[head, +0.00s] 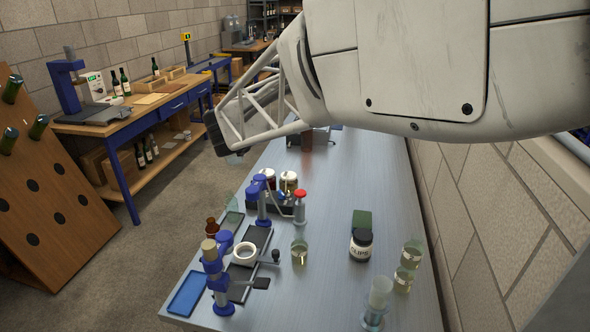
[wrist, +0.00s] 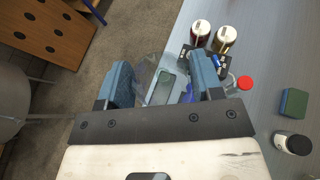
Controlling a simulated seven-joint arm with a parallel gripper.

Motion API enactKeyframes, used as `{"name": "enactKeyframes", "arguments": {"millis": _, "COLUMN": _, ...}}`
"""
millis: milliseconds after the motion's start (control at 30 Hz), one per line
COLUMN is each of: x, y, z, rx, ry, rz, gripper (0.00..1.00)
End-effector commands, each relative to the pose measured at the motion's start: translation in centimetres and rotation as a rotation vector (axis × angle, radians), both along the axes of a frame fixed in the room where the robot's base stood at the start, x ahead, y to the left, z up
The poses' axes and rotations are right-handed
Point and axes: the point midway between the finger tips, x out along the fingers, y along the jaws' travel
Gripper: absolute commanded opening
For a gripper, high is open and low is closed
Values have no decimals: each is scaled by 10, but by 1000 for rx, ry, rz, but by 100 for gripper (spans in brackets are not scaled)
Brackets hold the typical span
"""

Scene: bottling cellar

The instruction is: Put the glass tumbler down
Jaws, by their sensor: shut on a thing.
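My gripper (head: 222,148) hangs over the left edge of the bench in the head view, mostly seen from behind its dark end. It is shut on the glass tumbler; a small clear part of the tumbler (head: 235,159) shows just below the gripper. In the wrist view, the two blue-grey fingers of my gripper (wrist: 162,66) stand apart with the clear tumbler (wrist: 148,72) between them. Its outline is faint, and its tilt is hard to tell. The grey bench top (head: 335,210) lies below and to the right.
Near the bench's left edge stand blue clamp stands (head: 212,262), dark trays (head: 258,238), a white tape roll (head: 245,253) and a red-topped bottle (head: 300,207). The bench's far middle is clear.

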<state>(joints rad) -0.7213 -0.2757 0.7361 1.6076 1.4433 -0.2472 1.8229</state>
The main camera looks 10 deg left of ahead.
Motion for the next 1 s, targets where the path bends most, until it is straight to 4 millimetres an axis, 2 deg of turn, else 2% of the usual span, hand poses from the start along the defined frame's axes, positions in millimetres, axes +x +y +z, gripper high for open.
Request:
{"name": "enactKeyframes", "arguments": {"millis": 400, "x": 6, "y": 19, "z": 19, "rx": -1, "ry": 0, "rz": -55, "gripper": 35}}
{"name": "enactKeyframes", "arguments": {"millis": 600, "x": 6, "y": 31, "z": 18, "rx": -2, "ry": 0, "rz": -77, "gripper": 35}}
{"name": "enactKeyframes", "arguments": {"millis": 733, "x": 6, "y": 42, "z": 7, "rx": -2, "ry": 0, "rz": -91, "gripper": 35}}
{"name": "enactKeyframes", "arguments": {"millis": 1000, "x": -1, "y": 66, "z": -33, "rx": -3, "ry": 1, "rz": -106, "gripper": 35}}
